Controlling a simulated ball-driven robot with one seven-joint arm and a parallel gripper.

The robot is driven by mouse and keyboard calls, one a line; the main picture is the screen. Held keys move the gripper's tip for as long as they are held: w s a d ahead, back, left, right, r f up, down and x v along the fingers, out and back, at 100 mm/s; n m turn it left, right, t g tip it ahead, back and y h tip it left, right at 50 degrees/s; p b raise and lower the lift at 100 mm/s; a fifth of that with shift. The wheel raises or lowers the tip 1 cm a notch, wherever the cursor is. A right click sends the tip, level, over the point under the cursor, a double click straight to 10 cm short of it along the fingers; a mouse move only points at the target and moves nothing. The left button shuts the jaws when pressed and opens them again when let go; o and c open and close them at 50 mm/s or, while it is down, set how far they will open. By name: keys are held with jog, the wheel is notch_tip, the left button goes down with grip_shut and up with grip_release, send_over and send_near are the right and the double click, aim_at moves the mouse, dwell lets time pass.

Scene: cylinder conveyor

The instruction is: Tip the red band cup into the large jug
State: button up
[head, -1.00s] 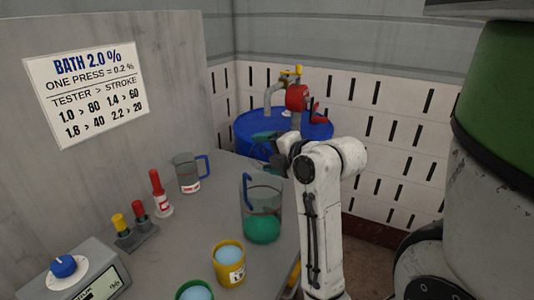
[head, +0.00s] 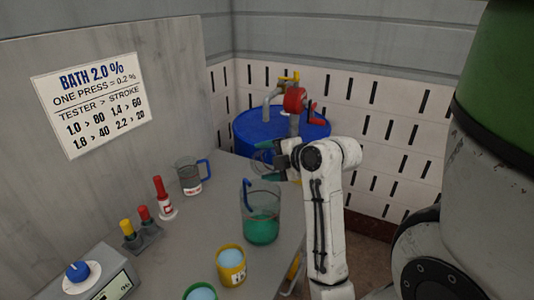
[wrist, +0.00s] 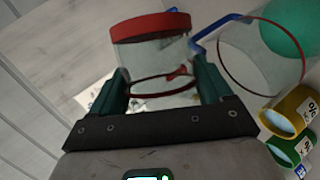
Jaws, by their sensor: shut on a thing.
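My gripper (wrist: 165,92) is shut on the red band cup (wrist: 152,52), a clear cup with a broad red rim band. The cup lies between the dark green fingers in the wrist view; its contents cannot be made out. In the head view my gripper (head: 275,162) is above and behind the large jug (head: 262,203), apart from it. The large jug is clear with a blue handle and green liquid in its lower part. It stands upright on the counter, and in the wrist view the jug (wrist: 262,62) shows right of the cup.
A blue drum (head: 248,130) with a tap and red pump stands behind. On the grey counter (head: 190,245) are a smaller jug (head: 189,178), a yellow cup (head: 231,268), a green cup (head: 199,292), a red bottle (head: 163,196), testers (head: 140,228) and a dial box (head: 98,283).

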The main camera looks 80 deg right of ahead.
dwell(0.3)
jog(key=p, duration=0.1)
jog(key=m+y+p, duration=0.1)
jog(key=p, duration=0.1)
jog(key=shift+d, duration=0.25)
jog(key=shift+s+d+f+m+y+p, duration=0.1)
jog(key=shift+d+f+m+y+p, duration=0.1)
jog(key=shift+m+y+p, duration=0.45)
jog(key=shift+f+p, duration=0.3)
jog(key=shift+p, duration=0.05)
jog(key=shift+r+m+y+p, duration=0.1)
jog(key=shift+m+y+p, duration=0.2)
jog(key=shift+p, duration=0.35)
jog(key=shift+d+f+m+t+y+p, duration=0.1)
jog(key=shift+f+m+t+y+p, duration=0.3)
jog(key=shift+p, duration=0.6)
jog(key=shift+f+m+y+p, duration=0.25)
jog(key=shift+m+y+p, duration=0.1)
jog(key=shift+m+y, duration=0.25)
